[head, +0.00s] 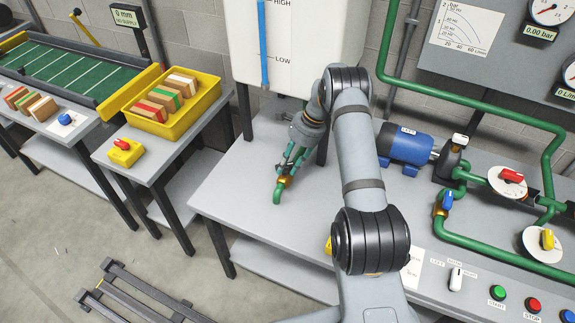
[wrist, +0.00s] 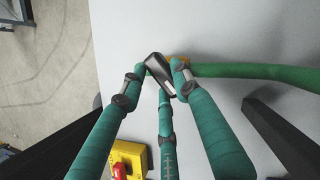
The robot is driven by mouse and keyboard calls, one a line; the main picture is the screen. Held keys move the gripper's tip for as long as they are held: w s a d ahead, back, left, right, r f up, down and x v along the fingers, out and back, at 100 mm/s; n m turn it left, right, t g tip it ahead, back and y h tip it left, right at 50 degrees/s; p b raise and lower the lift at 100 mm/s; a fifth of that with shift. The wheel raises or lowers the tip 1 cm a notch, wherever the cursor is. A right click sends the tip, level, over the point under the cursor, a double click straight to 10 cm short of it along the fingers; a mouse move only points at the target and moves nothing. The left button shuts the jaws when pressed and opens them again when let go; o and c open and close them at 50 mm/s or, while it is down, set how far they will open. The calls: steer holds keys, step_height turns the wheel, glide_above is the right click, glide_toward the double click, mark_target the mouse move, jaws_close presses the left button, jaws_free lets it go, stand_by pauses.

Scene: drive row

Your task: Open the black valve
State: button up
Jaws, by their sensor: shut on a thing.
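The black valve handle (wrist: 158,72) shows in the wrist view, between the teal fingers of my gripper (wrist: 160,80). Its brass body (wrist: 178,60) is partly hidden behind a finger, and a green pipe (wrist: 250,71) runs from it to the right. In the head view, my gripper (head: 287,165) reaches down to the brass valve body (head: 284,180) on the grey bench, above a short green pipe end (head: 277,196). My gripper is shut on the black handle.
A white tank (head: 290,45) stands behind the valve. To the right are a blue motor (head: 405,145), a blue-handled valve (head: 447,200), a red knob (head: 512,176) and a yellow knob (head: 547,238). A yellow switch box (head: 125,152) sits on the left table. The bench's left front is clear.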

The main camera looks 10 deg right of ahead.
steer(key=o, duration=1.2)
steer(key=shift+r, duration=0.1)
steer(key=v, duration=0.7)
steer(key=shift+d+r, duration=0.1)
steer(key=shift+r, duration=0.05)
